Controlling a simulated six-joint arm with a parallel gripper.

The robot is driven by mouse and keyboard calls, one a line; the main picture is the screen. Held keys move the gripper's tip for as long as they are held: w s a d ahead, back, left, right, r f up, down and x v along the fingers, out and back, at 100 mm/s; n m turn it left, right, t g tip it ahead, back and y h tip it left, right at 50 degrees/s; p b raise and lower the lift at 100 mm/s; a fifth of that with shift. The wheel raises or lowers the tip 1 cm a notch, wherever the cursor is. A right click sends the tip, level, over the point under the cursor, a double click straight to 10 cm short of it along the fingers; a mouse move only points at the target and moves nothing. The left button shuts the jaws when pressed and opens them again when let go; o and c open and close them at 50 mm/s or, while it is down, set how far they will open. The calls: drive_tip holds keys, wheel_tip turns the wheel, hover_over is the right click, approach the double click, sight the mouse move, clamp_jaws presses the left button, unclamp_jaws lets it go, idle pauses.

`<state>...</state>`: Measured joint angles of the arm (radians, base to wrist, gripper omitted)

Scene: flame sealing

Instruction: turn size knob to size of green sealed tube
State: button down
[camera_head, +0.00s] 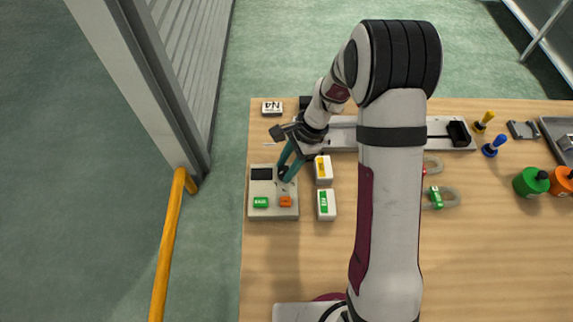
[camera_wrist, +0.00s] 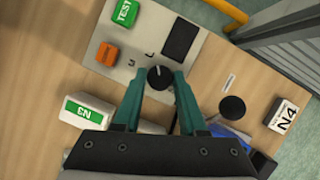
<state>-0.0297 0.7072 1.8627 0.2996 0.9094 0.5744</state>
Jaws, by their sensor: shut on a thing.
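The size knob (camera_wrist: 160,77) is a round black dial with a light pointer mark on a pale control box (camera_head: 273,214). My gripper (camera_wrist: 161,78), with teal fingers, is shut on the knob, one finger on each side. Small letters are printed beside the knob; not all can be read.
Close by stand white boxes with yellow (camera_head: 323,168) and green (camera_head: 325,205) labels and an N4 block (camera_head: 272,107). Another looped tube (camera_head: 432,165) lies farther back. The front right table is clear.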

drive_tip(key=n+g, duration=0.1)
drive_tip(key=n, duration=0.2)
drive_tip(key=n+h, duration=0.1)
drive_tip(key=n, duration=0.2)
drive_tip(key=shift+w+a+g, duration=0.1)
drive_tip(key=shift+w+g, duration=0.05)
drive_tip(key=shift+g, duration=0.25)
drive_tip(key=shift+a+n+g+h, duration=0.1)
drive_tip(key=shift+n+g+h, duration=0.25)
drive_tip(key=shift+n, duration=0.75)
drive_tip(key=shift+n+g+h, duration=0.15)
drive_tip(key=shift+n+h, duration=0.4)
drive_tip(key=shift+n, duration=0.55)
drive_tip(key=shift+c, duration=2.3)
unclamp_jaws()
drive_tip(key=shift+w+r, duration=0.1)
drive_tip(key=v, duration=1.5)
drive_tip(key=shift+r, duration=0.3)
